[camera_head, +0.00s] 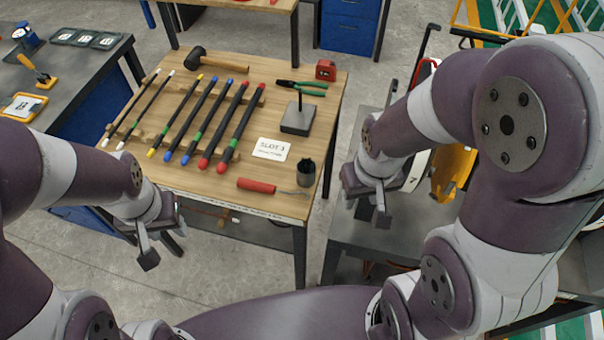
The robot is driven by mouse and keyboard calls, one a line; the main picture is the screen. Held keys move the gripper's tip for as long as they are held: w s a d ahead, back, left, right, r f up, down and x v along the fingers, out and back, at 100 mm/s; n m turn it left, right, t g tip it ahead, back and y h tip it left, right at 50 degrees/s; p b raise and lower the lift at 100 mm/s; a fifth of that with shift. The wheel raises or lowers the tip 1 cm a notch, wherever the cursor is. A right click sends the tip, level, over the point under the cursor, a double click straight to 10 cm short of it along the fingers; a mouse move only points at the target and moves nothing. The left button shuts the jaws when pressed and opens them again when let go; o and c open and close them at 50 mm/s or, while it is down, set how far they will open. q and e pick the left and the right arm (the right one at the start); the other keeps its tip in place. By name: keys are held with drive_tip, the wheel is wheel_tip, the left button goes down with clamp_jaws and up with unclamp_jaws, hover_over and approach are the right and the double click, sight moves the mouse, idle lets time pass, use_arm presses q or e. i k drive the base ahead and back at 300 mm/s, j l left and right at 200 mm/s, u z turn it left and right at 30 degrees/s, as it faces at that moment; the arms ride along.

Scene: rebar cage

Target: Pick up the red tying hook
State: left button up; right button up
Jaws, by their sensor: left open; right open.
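The red tying hook (257,186) lies on the wooden table (215,190) near its front right. Its red handle points left and its thin metal shaft runs right, toward a dark cup. My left gripper (165,258) is open and empty, in front of the table's front left edge, apart from the hook. My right gripper (372,212) is open and empty, right of the table, over a grey surface. Nothing covers the hook's handle.
Several bars with coloured ends (198,120) lie on a wooden rack. A "SLOT 3" card (271,149), a dark cup (306,171), a stand (297,118), green pliers (302,87), a mallet (215,62) and a red tape measure (326,70) share the table. Bare wood surrounds the hook's handle.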

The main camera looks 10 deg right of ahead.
sight(248, 184)
drive_tip(key=k, duration=0.4)
drive_tip(key=z, duration=0.45)
drive_tip(key=k+z, duration=0.1)
drive_tip(key=z, duration=0.85)
drive_tip(key=l+z, duration=0.1)
drive_tip(key=z, duration=0.35)
drive_tip(key=k+l+z, duration=0.1)
drive_tip(key=z, duration=0.35)
drive_tip(key=j+z, duration=0.1)
drive_tip(key=j, duration=0.35)
drive_tip(key=k+j+z, duration=0.15)
drive_tip(key=j, duration=0.25)
drive_tip(key=j+z, duration=0.1)
drive_tip(key=j, duration=0.3)
drive_tip(key=k+j+z, duration=0.15)
drive_tip(key=j, duration=0.25)
drive_tip(key=k+j+z, duration=0.1)
drive_tip(key=j, duration=0.3)
drive_tip(key=k+j+z, duration=0.1)
drive_tip(key=j, duration=0.3)
drive_tip(key=k+j+z, duration=0.25)
drive_tip(key=k+j, duration=0.2)
drive_tip(key=j, duration=0.4)
drive_tip(key=k+u, duration=0.05)
